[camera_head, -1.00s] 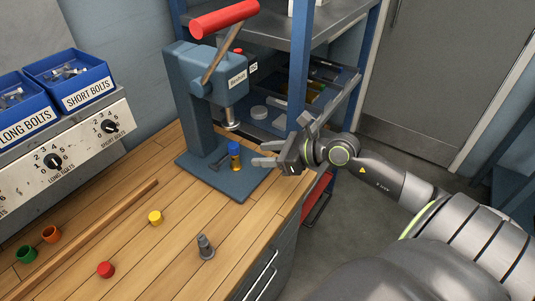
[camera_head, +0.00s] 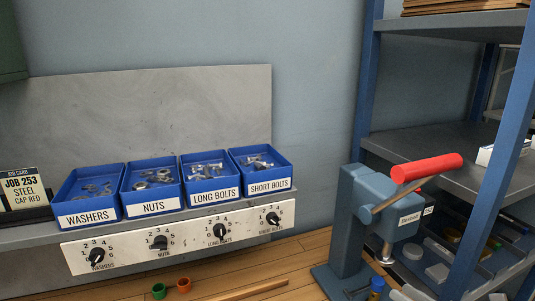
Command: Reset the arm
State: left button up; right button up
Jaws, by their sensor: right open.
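My right gripper (camera_head: 408,292) shows only as grey fingertips at the bottom edge, right of the blue-capped part (camera_head: 376,284) at the foot of the press. Most of the gripper and its arm are below the picture. It is open, and I see nothing held in it. My left gripper is out of view. The blue-grey press (camera_head: 352,222) stands at the right of the bench with its red handle (camera_head: 427,168) raised to the right.
Blue bins of washers (camera_head: 88,213), nuts (camera_head: 150,206), long bolts (camera_head: 211,196) and short bolts (camera_head: 268,185) stand above a dial panel (camera_head: 130,251). A job card (camera_head: 22,189) is at left. Green (camera_head: 159,291) and orange (camera_head: 184,285) cups sit on the bench. A blue-framed shelf (camera_head: 490,170) is at right.

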jog(key=s+d+r+m+t+h, duration=0.3)
jog(key=d+m+t+h, duration=0.3)
jog(key=m+h, duration=0.9)
jog(key=s+d+f+m+g+h, duration=0.1)
jog(key=s+d+f+m+g, duration=0.25)
jog(key=m, duration=0.55)
jog(key=s+d+f+m+g+h, duration=0.1)
jog(key=s+f+m+g, duration=0.25)
jog(key=f+m, duration=0.35)
jog(key=s+a+f+m+g+y, duration=0.6)
jog(key=s+a+f+m+g, duration=0.3)
jog(key=s+f, duration=0.5)
notch_tip(320, 180, down, 24)
jog(key=s+n+g, duration=0.1)
jog(key=g, duration=0.2)
jog(key=s+f, duration=1.4)
jog(key=f, duration=0.1)
jog(key=shift+s+a+g+y, duration=0.3)
jog(key=shift+s+a+g, duration=0.05)
jog(key=shift+a+g, duration=0.05)
